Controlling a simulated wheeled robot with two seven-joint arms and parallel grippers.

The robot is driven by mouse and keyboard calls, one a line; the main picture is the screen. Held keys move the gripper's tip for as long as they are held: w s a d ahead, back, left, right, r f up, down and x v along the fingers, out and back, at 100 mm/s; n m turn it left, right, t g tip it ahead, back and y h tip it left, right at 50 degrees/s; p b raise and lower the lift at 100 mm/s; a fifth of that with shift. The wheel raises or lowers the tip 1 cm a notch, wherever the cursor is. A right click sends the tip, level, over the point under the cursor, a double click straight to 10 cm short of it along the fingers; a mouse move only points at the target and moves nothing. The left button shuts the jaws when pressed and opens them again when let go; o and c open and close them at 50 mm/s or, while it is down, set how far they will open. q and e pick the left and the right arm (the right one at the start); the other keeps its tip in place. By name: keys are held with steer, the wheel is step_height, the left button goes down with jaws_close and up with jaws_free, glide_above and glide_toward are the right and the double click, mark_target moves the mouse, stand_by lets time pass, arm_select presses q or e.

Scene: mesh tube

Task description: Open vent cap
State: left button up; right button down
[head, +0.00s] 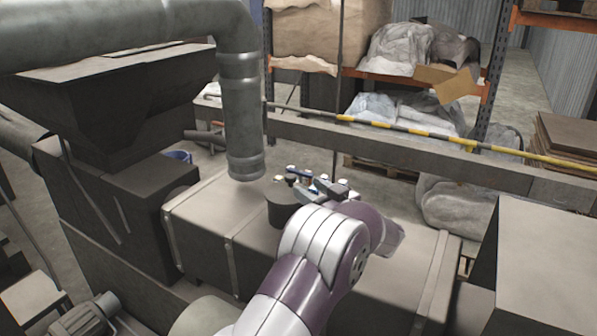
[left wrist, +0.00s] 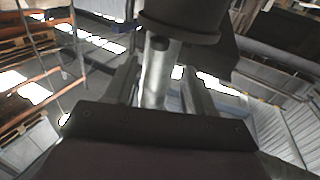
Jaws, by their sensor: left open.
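A short dark round stub (head: 284,208), which looks like the vent, stands upright on top of the long grey-brown box-shaped housing (head: 205,215). I cannot make out a separate cap on it in the head view. My left gripper (head: 312,186) is just above and to the right of the stub, partly hidden by my arm. In the left wrist view a dark round body with a wider rim (left wrist: 182,28) fills the top middle, just past the fingertips. My left gripper (left wrist: 160,85) is open, and I see nothing held in it. My right gripper is not in view.
A thick grey duct (head: 243,120) comes down to the housing behind and left of the stub. A yellow-and-black striped bar (head: 400,128) and a grey beam (head: 400,150) run behind. Shelves with wrapped goods (head: 400,50) stand at the back. A large box (head: 545,265) is at right.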

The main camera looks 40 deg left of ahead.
mark_target(295, 178)
arm_select(q)
steer(key=p+x, duration=0.1)
steer(key=x, duration=0.4)
steer(key=shift+w+a+p, duration=0.2)
steer(key=shift+p, duration=0.15)
steer(key=shift+w+a+f, duration=0.15)
steer(key=shift+w+a, duration=0.05)
steer(key=shift+a, duration=0.2)
steer(key=shift+s, duration=0.1)
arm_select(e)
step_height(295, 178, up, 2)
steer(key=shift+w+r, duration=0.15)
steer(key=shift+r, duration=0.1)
